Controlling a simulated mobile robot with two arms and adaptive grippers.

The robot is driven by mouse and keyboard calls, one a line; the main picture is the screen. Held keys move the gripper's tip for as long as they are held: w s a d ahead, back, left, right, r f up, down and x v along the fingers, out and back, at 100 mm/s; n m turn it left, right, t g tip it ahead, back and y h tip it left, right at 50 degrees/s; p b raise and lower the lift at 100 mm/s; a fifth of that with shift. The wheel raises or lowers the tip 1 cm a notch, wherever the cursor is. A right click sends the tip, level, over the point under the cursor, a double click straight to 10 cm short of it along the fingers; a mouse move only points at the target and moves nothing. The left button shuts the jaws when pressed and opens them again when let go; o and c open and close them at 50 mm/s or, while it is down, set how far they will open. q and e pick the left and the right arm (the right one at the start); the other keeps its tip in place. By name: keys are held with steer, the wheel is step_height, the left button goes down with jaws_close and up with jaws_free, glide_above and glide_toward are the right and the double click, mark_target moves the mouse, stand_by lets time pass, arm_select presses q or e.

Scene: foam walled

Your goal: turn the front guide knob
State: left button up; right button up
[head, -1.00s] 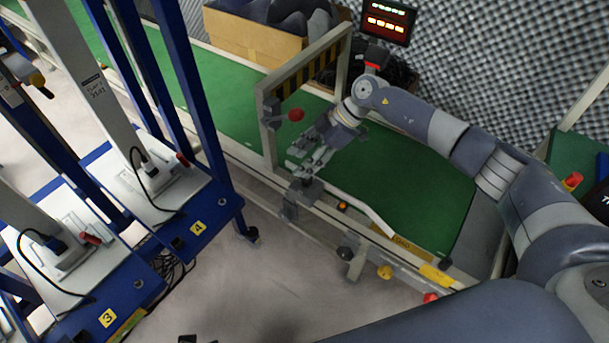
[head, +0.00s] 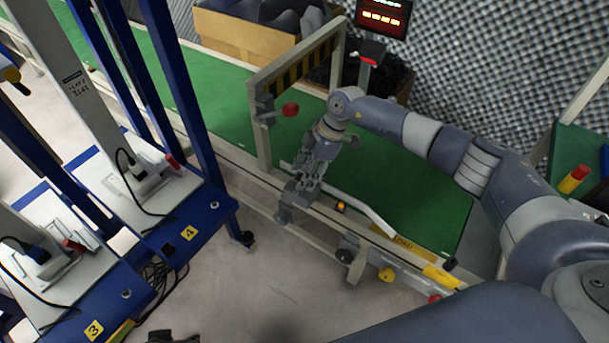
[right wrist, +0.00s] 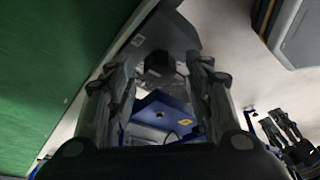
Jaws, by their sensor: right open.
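My right gripper (head: 302,186) reaches down over the near edge of the green conveyor, just above a grey guide bracket (head: 289,208). In the right wrist view its two fingers (right wrist: 163,95) are apart. A dark round knob (right wrist: 159,63) on the bracket shows between them, toward the far end of the opening. I cannot tell whether the fingers touch it. In the head view the fingers largely hide the knob. What seems to be my left gripper (head: 173,337) barely shows at the bottom edge; dark fingers also show in the right wrist view (right wrist: 288,132).
A post frame with a red ball knob (head: 290,110) stands left of my right gripper. A white guide rail (head: 355,207) runs along the belt (head: 400,185). Another black knob (head: 344,255) sits lower on the front. Blue-framed carts (head: 190,225) stand at left; floor between is clear.

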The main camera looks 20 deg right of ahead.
arm_select(q)
steer(key=shift+r, duration=0.3)
arm_select(e)
steer(key=shift+a+f, duration=0.1)
steer(key=shift+f, duration=0.25)
steer(key=shift+c, duration=0.2)
steer(key=c, duration=1)
